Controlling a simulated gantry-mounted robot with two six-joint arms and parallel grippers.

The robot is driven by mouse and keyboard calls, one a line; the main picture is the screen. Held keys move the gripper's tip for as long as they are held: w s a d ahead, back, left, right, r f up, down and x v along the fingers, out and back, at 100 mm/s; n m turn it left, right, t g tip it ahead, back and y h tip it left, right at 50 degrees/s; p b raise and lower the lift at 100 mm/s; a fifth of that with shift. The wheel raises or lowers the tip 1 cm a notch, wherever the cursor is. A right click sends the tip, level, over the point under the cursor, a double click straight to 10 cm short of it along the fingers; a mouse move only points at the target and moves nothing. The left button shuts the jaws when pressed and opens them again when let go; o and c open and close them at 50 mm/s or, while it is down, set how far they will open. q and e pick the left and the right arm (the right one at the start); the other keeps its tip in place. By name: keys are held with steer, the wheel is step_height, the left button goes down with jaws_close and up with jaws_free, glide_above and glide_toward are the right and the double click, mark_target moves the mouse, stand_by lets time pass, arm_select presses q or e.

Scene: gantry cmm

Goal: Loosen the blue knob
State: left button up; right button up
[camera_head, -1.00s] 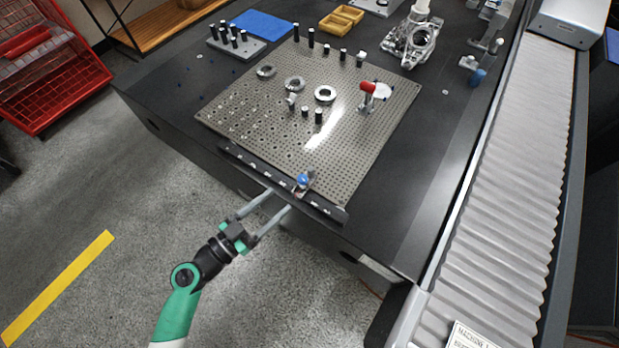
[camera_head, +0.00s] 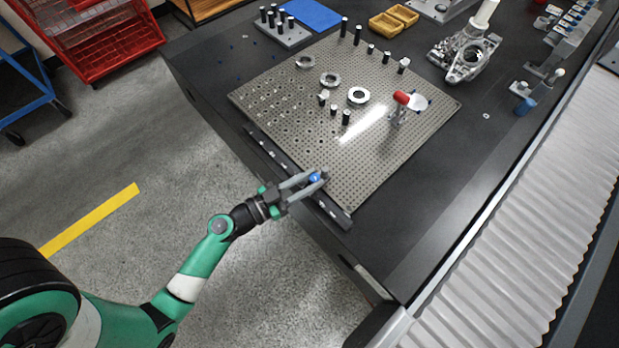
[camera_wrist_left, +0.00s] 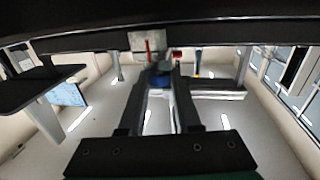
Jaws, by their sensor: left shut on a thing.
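The blue knob (camera_head: 315,177) sits at the front edge of the perforated plate, on the dark rail (camera_head: 283,160). My left gripper (camera_head: 312,181) reaches it from the front left, with its two long grey fingers shut on the knob. In the left wrist view the blue knob (camera_wrist_left: 160,80) shows between the fingertips of my left gripper (camera_wrist_left: 161,82), below a dark overhanging edge. The fingers hide part of the knob. My right gripper is in neither view.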

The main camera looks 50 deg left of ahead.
arm_select(q)
jaws_close()
